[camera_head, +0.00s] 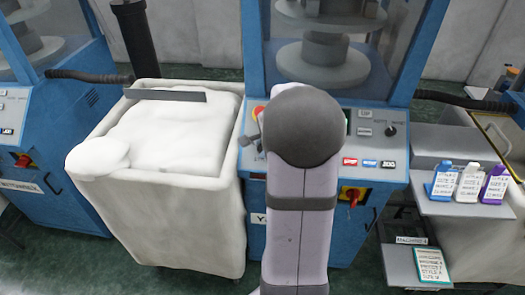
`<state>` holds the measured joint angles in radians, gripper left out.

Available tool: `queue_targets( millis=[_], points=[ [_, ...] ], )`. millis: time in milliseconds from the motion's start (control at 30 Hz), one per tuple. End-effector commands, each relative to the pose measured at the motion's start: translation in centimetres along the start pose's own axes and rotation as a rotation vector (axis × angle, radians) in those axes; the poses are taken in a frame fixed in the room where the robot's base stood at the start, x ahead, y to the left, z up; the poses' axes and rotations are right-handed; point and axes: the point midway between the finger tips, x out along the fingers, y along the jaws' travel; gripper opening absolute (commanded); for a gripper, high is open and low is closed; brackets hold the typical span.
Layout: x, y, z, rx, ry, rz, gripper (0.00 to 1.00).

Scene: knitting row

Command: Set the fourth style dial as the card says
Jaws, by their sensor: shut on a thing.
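My arm (300,215) rises through the middle of the picture and ends in a large dark joint in front of the blue machine's control panel (395,178). A black dial (390,130) sits at the panel's right, beside small lettering. Any other style dials are hidden or too small to tell apart. A teal-edged card (432,265) with printed lines lies on a low shelf at the lower right; its small text is not surely readable.
A large white bin (190,235) stands left of the machine. A red-and-yellow switch (353,195) is on the machine front. Blue (443,182), white (470,183) and purple (495,185) labelled items stand on a grey shelf at right. Another blue machine (45,120) stands at left.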

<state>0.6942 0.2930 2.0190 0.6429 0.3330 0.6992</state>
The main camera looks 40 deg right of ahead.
Motion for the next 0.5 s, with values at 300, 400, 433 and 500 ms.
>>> queue_targets(
  millis=[300, 400, 433, 500],
  points=[
    [0.0, 0.06, -0.03, 0.042, -0.001, -0.011, 0.03],
    [-0.01, 0.06, -0.03, 0.043, -0.002, -0.01, 0.03],
    [-0.01, 0.06, -0.03, 0.043, -0.002, -0.01, 0.03],
    [-0.01, 0.06, -0.02, 0.043, -0.002, -0.01, 0.03]
  ],
)
